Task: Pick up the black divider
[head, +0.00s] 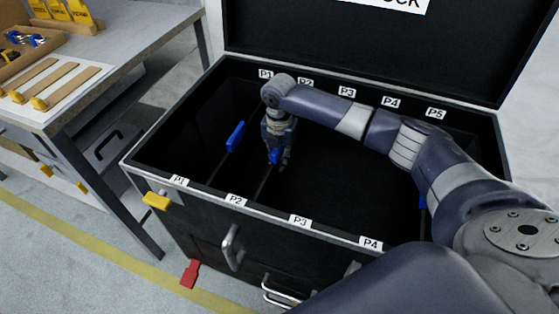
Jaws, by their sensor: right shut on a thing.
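The open black case (330,238) stands in the middle, with white slot labels along its front and back rims. My right gripper (279,162) reaches down inside it from the right. It is shut on the blue grip (275,155) of a black divider (264,183). That divider runs toward the front wall near the P2 label; its lower part is lost in the dark interior. A second divider's blue grip (236,136) shows to the left, nearer P1. A little blue (423,198) shows at the right, mostly hidden behind my arm. My left gripper is out of view.
The case's raised lid (370,50) stands behind my arm. A grey workbench (115,45) with wooden-handled tools and a tray is at the left. A red tag (190,273) and a yellow latch (157,201) are at the case's front. The case's right interior looks empty but dark.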

